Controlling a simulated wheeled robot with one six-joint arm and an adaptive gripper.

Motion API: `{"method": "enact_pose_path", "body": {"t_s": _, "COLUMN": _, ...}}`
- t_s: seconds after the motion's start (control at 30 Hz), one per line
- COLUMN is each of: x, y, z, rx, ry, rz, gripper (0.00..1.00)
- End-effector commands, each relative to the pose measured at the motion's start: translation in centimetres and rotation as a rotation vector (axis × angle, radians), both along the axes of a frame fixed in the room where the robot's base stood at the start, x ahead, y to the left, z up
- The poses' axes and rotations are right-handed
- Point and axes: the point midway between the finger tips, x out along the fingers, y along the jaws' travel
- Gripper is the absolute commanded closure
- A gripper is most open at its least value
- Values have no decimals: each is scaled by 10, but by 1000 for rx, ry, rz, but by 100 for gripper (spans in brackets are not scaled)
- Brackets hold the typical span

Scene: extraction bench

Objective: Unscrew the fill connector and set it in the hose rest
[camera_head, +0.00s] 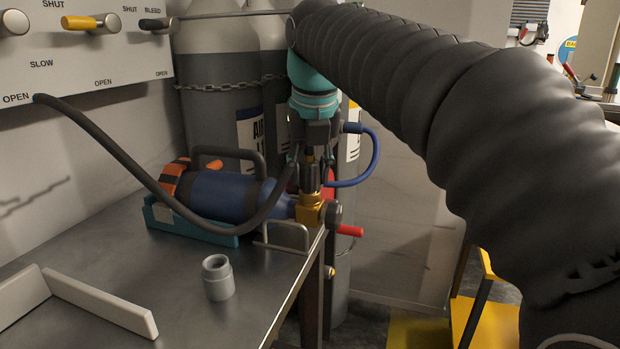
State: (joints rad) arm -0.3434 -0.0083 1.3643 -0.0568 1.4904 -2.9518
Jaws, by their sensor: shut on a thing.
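My gripper (311,178), below a teal wrist section, points down and is shut on the fill connector (310,157), a dark fitting with some brass showing. The connector is upright directly above the brass valve (309,211) of a blue cylinder (222,195). The fingers partly hide it, so I cannot tell whether its thread is engaged. The black fill hose (130,172) runs from the wall panel, droops across the cylinder and rises to the gripper. A grey hollow cup (219,283) stands empty-looking on the bench; it may be the hose rest.
The cylinder lies in a teal cradle (190,228). A wire bracket (282,248) and a red-handled part (349,231) are close to the valve at the bench's right edge. Pale rails (100,305) bound the left front. Bare bench (175,268) surrounds the cup. Chained tall cylinders (215,110) stand behind.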

Motion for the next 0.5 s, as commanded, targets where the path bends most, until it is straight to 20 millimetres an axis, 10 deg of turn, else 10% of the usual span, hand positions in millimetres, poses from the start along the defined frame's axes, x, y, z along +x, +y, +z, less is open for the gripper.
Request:
{"method": "enact_pose_path", "body": {"t_s": 0.1, "x": 0, "y": 0, "z": -1, "rx": -1, "ry": 2, "rz": -1, "gripper": 100}}
{"method": "enact_pose_path", "body": {"t_s": 0.13, "x": 0, "y": 0, "z": -1, "rx": -1, "ry": 2, "rz": -1, "gripper": 55}}
{"method": "enact_pose_path", "body": {"t_s": 0.2, "x": 0, "y": 0, "z": -1, "rx": -1, "ry": 2, "rz": -1, "gripper": 37}}
{"method": "enact_pose_path", "body": {"t_s": 0.5, "x": 0, "y": 0, "z": 0, "rx": -1, "ry": 1, "rz": -5, "gripper": 35}}
